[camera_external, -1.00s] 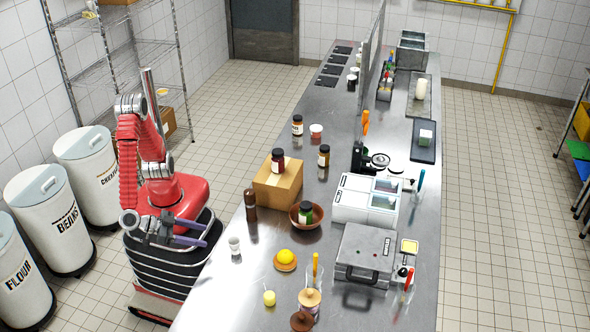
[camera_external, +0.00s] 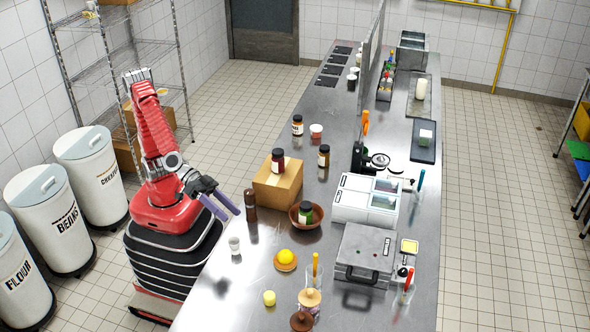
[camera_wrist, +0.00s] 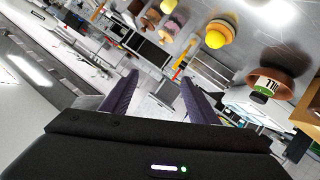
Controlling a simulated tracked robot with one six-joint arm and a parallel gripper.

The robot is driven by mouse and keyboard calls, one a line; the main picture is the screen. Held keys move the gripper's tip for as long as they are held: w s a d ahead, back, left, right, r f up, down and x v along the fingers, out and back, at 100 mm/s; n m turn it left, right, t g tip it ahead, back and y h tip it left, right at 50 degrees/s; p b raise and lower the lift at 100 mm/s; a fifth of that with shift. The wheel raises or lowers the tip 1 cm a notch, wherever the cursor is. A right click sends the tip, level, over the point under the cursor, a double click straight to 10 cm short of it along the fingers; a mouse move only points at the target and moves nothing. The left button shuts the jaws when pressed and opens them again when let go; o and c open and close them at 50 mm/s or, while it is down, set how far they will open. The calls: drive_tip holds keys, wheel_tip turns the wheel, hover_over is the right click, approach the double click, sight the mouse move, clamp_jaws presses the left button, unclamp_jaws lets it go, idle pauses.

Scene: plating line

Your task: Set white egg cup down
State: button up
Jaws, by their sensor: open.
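A small white cup (camera_external: 234,245), which looks like the egg cup, stands upright on the near-left edge of the steel counter (camera_external: 245,290). My gripper (camera_external: 233,214) is just behind and above it, at the counter's left edge, apart from the cup. Its two purple fingers are spread with nothing between them; they also show in the wrist view (camera_wrist: 159,77). A white shape is cut off at the top of the wrist view; I cannot tell whether it is the cup.
A dark bottle (camera_external: 250,205) and a cardboard box (camera_external: 278,186) stand near my gripper. A wooden bowl (camera_external: 314,218) holds a jar. A yellow cylinder (camera_external: 269,298) is nearer the front. Bare counter lies around the cup.

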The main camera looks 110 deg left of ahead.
drive_tip(key=s+a+f+g+y, duration=0.1)
drive_tip(key=s+a+f+g, duration=0.1)
drive_tip(key=s+a, duration=0.4)
drive_tip(key=s+a+f+m+g+y, duration=0.1)
drive_tip(key=s+a+f+g+y, duration=0.1)
drive_tip(key=s+a, duration=0.5)
drive_tip(key=s+a+f+m+g+y, duration=0.1)
drive_tip(key=s+a, duration=0.5)
drive_tip(key=a, duration=1)
drive_tip(key=shift+s+f+g+y, duration=0.35)
drive_tip(key=shift+f+g, duration=0.45)
drive_tip(key=shift+g, duration=0.4)
drive_tip(key=shift+o, duration=0.4)
